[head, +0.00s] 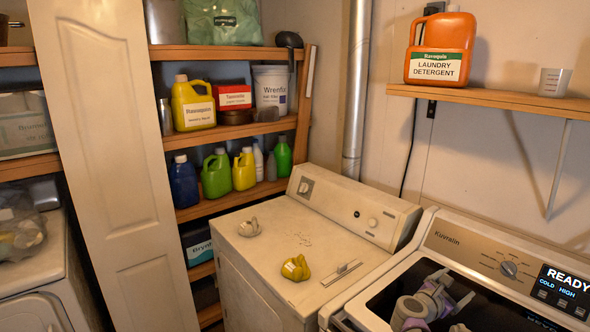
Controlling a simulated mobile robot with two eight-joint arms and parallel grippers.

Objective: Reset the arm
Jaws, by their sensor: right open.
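My right gripper (455,285) is at the lower right, grey and purple, with its two fingers spread apart. No held thing shows between the fingers. My left gripper is not in view.
An orange detergent jug (440,48) and a cup (554,82) stand on the wall shelf (500,99). Shelves with bottles stand behind.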

